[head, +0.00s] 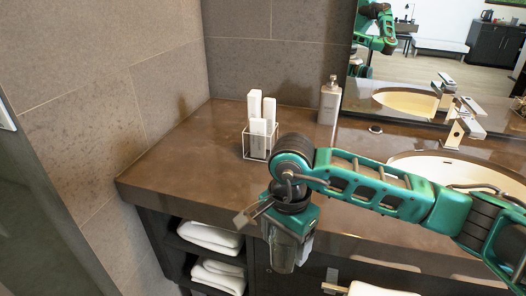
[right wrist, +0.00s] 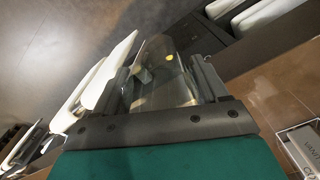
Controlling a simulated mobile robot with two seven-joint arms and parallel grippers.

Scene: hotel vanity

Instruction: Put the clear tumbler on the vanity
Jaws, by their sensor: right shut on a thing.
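The clear tumbler (head: 281,254) hangs below my right gripper (head: 290,240), in front of the vanity's front edge in the head view. In the right wrist view, the see-through tumbler (right wrist: 166,72) sits between the two fingers of my right gripper (right wrist: 165,80), which is shut on it. The fingers partly cover its sides. The vanity (head: 185,165) has a brown top, with bare room at its left end. My left gripper is not in view.
A wire holder with white boxes (head: 258,140) stands on the vanity; its corner shows in the right wrist view. A soap bottle (head: 330,100) stands behind, near the mirror. A sink (head: 470,172) with a faucet is at right. Folded towels (head: 210,237) lie on shelves below.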

